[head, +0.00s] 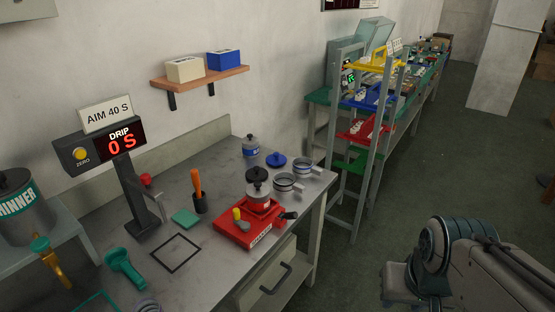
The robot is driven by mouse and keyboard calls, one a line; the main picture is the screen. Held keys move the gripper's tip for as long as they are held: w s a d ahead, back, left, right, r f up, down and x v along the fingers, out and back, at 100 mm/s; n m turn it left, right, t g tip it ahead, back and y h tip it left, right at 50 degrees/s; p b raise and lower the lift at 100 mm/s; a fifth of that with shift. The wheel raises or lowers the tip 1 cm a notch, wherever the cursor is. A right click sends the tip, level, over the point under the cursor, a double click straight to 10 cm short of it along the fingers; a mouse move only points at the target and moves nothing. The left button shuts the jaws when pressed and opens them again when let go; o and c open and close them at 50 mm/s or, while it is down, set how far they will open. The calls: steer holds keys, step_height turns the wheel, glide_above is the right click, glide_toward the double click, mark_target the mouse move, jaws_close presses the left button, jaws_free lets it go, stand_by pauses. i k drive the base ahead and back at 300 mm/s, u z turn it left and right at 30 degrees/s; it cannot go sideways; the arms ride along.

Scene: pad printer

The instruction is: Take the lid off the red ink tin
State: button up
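A blue-banded tin (251,148) with a grey top stands at the back of the bench. A blue lid-like disc (276,160) lies to its right. Part of my arm shows at the lower right, away from the bench. My gripper's fingers are not in view.
A grey rack (363,125) with coloured trays stands beyond. Floor at right is clear.

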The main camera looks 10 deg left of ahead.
mark_target(258, 190)
steer(key=i, duration=1.2)
steer(key=u, duration=1.55)
